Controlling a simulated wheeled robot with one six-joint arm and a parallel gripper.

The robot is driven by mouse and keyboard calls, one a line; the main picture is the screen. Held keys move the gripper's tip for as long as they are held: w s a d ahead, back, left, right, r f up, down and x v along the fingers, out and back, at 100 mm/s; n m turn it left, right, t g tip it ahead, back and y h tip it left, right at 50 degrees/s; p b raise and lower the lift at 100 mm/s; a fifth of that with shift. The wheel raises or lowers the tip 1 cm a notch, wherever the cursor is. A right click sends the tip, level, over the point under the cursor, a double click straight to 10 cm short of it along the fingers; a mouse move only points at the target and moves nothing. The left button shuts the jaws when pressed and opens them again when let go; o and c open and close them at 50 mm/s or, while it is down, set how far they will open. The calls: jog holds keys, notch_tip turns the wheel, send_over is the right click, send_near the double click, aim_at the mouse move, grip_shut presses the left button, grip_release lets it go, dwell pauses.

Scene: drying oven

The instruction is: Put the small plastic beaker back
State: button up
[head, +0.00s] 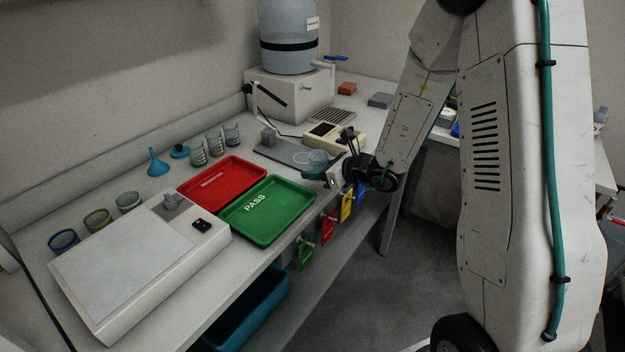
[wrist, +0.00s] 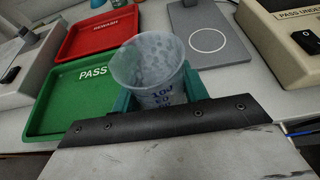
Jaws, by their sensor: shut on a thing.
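The small plastic beaker (wrist: 150,62) is clear and frosted, with dark printed markings, and it is open at the top. My gripper (wrist: 160,95) is shut on it, with teal fingers on both sides of its lower body. In the head view the beaker (head: 318,157) shows small above the teal fingers of my gripper (head: 318,175), just beyond the green tray's right end and near the bench's front edge. Its base is hidden, so I cannot tell whether it touches anything.
The green PASS tray (head: 288,233) and red tray (head: 238,172) look empty. A grey plate (wrist: 229,47) with a white ring stands behind my gripper, beside a cream device (head: 338,139). Several cups, including a graduated one (head: 214,142), line the back.

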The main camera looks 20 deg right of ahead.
aim_at(313, 186)
jog(key=shift+w+a+f, duration=0.1)
jog(key=shift+w+a, duration=0.35)
jog(key=shift+a, duration=0.05)
jog(key=shift+d+f, duration=0.1)
jog(key=shift+f, duration=1.6)
jog(key=shift+f, duration=0.15)
jog(key=o, duration=0.8)
jog(key=shift+o, duration=0.2)
jog(key=shift+s, duration=0.1)
